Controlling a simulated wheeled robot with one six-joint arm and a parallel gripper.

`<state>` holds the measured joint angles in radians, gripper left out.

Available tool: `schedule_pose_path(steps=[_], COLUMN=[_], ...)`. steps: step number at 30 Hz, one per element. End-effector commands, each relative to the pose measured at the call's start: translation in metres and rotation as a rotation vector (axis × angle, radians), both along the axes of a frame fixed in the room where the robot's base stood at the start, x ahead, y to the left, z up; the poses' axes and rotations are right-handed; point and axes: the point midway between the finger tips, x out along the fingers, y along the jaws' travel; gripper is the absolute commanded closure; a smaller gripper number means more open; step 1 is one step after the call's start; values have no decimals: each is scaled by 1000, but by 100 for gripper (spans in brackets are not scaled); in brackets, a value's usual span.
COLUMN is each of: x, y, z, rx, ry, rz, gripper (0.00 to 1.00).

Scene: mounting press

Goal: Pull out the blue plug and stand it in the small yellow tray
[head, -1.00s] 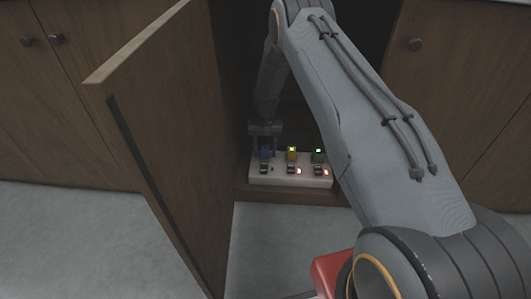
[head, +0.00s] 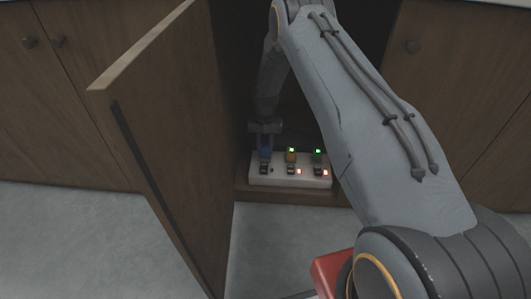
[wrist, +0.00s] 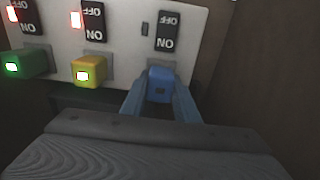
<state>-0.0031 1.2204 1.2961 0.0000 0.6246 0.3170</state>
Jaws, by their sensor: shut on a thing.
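The blue plug (wrist: 160,85) sits at the power strip (wrist: 118,42), in line with the slot whose light is dark. My gripper (wrist: 162,98) is shut on the blue plug, with a finger on each side of it. In the head view my gripper (head: 265,140) is at the left end of the strip, and the blue plug (head: 265,153) shows between the fingers. I cannot tell whether the plug's pins are fully in the socket. The small yellow tray is not in view.
A yellow plug (wrist: 88,72) and a green plug (wrist: 24,63) with lit lamps sit beside the blue one. Switches marked ON and OFF (wrist: 167,32) line the strip. The open cabinet door (head: 165,130) stands close left of my arm. A red object (head: 332,270) is low in front.

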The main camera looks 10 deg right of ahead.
Motion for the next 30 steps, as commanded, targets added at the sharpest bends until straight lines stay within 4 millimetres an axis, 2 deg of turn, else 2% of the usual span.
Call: schedule_pose_path(steps=[30], x=[0], y=[0], z=[38], rx=[0], ry=[0], rz=[0], gripper=[100])
